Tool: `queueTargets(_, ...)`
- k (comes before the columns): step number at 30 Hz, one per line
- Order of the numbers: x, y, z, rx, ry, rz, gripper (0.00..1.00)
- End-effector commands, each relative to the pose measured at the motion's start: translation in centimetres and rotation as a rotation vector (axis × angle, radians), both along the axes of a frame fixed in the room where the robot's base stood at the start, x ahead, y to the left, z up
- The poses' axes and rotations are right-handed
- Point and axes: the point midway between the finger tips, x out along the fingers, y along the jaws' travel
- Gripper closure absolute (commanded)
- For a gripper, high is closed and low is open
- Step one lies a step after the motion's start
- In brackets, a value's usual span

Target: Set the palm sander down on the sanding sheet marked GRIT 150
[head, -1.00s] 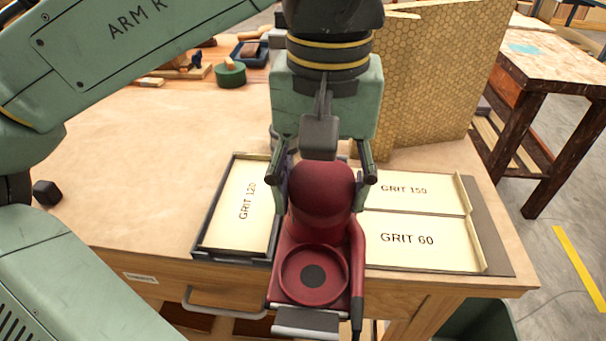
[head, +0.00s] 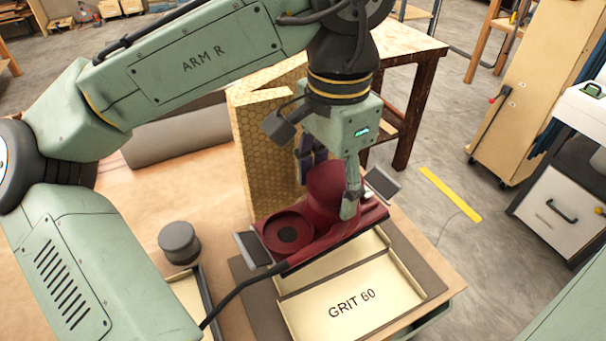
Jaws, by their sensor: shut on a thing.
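The dark red palm sander (head: 286,229) is in my gripper (head: 328,188), whose fingers are shut on both sides of its rounded body. It hangs over the back part of the two-part tray, with its cord running down to the lower left. The GRIT 150 sheet lies there, behind the GRIT 60 sheet (head: 352,303). Only a pale strip of the GRIT 150 sheet (head: 340,258) shows below the sander, and its label is hidden. I cannot tell how large the gap under the sander is.
A honeycomb panel (head: 262,150) stands close behind the sander. A dark round knob-like object (head: 179,242) stands to the left. Part of another tray's pale sheet (head: 190,292) shows at lower left, cut by my arm. The bench edge is at right.

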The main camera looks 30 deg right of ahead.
Motion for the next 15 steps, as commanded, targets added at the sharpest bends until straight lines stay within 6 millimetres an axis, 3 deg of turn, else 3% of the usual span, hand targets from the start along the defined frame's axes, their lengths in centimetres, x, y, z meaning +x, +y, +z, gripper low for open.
queueTargets(15,-0.4,-1.1,-0.9,0.000,-0.002,-0.092,0.87)
